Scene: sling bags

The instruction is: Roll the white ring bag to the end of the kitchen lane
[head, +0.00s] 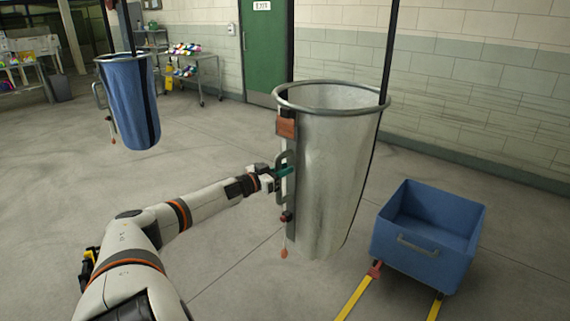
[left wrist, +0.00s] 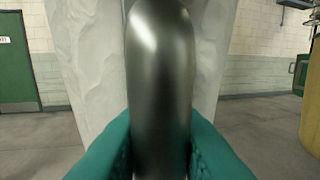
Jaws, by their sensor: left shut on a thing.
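The white ring bag (head: 335,170) hangs upright by a dark strap from above, in the middle of the head view, its metal ring open at the top. A grey handle (head: 279,190) runs down its left side, with a red-brown block above it. My left gripper (head: 285,172) is shut on this handle. In the left wrist view the handle (left wrist: 160,80) stands between the teal fingers, with the white bag cloth (left wrist: 85,60) behind it. The bag hangs clear of the floor. My right gripper is in neither view.
A blue bag (head: 130,100) hangs at the upper left. A wire shelf cart (head: 190,72) and a green door (head: 264,50) are at the back. Floor left of the white bag is clear.

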